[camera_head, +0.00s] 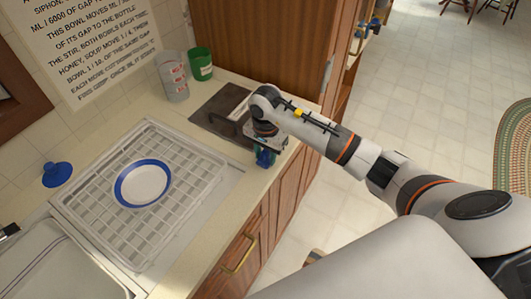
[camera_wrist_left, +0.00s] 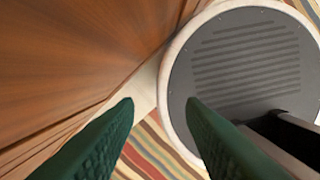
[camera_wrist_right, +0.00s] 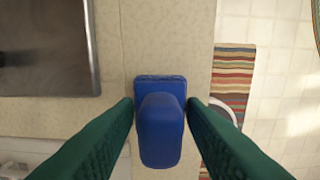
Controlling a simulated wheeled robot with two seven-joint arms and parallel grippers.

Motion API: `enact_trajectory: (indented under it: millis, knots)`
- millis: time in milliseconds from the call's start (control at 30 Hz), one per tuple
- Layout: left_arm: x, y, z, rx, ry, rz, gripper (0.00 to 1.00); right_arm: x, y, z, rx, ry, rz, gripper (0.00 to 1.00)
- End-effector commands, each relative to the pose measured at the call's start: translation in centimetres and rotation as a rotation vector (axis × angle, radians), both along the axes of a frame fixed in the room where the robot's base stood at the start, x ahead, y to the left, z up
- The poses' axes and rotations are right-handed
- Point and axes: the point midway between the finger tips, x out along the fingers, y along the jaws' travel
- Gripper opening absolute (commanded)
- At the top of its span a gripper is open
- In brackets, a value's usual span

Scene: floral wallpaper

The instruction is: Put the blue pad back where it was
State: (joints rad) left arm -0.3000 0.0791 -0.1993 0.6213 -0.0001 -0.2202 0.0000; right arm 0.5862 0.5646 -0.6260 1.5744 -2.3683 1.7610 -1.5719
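The blue pad (camera_wrist_right: 160,125) is on the pale countertop near its front edge, a flat blue base with a raised blue part. In the head view, the pad (camera_head: 265,159) shows partly under my right gripper (camera_head: 265,150). In the right wrist view, the right gripper's green fingers (camera_wrist_right: 160,104) stand apart on either side of the pad, with narrow gaps showing. My left gripper (camera_wrist_left: 159,100) is open with nothing between its fingers. It is not in the head view; its wrist view shows a wooden panel and my round base.
A white dish rack (camera_head: 105,190) holds a blue-rimmed dish (camera_head: 143,183). Grey cups (camera_head: 175,82) and a green cup (camera_head: 201,64) stand at the back. A blue object (camera_head: 57,174) sits at the left, and a tall wooden cabinet (camera_head: 265,40) rises behind.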

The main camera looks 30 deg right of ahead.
Motion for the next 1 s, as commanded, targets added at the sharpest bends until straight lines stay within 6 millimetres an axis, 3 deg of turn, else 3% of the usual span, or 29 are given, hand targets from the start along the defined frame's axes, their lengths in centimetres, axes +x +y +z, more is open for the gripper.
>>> enact_trajectory:
  millis: [33,100,533,1000]
  knots:
    - [0.0,0.0,0.0,0.000,0.000,0.000,0.36,0.0,0.0,0.0,0.000,0.000,0.000,0.45]
    - [0.0,0.0,0.0,0.000,-0.001,0.000,0.36,0.0,0.0,0.0,0.000,0.000,0.000,0.57]
    - [0.0,0.0,0.1,0.000,0.000,0.000,0.36,0.1,0.0,0.9,-0.001,-0.003,0.001,0.57]
    - [0.0,0.0,-2.9,0.000,0.000,-0.001,0.36,0.1,0.0,10.2,-0.001,-0.005,0.001,0.57]
